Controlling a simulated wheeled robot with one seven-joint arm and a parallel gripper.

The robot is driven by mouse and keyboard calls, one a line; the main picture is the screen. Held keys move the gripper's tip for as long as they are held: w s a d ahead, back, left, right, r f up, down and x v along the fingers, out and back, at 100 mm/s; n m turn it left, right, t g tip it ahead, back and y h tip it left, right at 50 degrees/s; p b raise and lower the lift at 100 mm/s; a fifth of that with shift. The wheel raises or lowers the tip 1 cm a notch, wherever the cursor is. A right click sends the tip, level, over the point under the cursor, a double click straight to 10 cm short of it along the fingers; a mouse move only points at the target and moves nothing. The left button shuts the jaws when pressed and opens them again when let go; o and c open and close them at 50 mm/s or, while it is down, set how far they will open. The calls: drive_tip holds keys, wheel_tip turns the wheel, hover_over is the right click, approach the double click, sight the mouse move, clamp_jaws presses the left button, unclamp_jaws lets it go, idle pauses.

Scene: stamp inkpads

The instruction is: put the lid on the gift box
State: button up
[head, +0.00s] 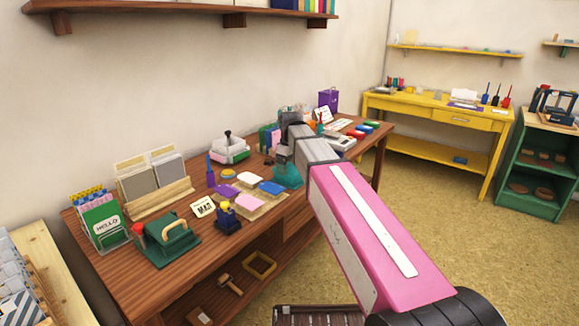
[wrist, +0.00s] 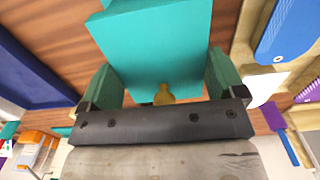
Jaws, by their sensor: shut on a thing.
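My gripper (wrist: 162,80) is shut on a teal, flat-faced piece, which looks like the gift box lid (wrist: 155,40). Its green finger pads press on two opposite sides, and a small yellow knob or bow shows between them. In the head view my gripper (head: 284,157) is over the workbench, partly hidden by my arm, with the teal lid (head: 288,177) just below it. I cannot make out the gift box as a separate thing; my arm and the lid may hide it.
The wooden workbench (head: 165,280) is crowded. A white-and-green box (head: 231,150) stands behind. A yellow table (head: 440,110) stands far right.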

drive_tip(key=shift+f, duration=0.25)
idle(0.4)
drive_tip(key=o, duration=0.6)
drive_tip(key=shift+o, duration=0.2)
drive_tip(key=shift+r, duration=0.15)
drive_tip(key=shift+r, duration=3.4)
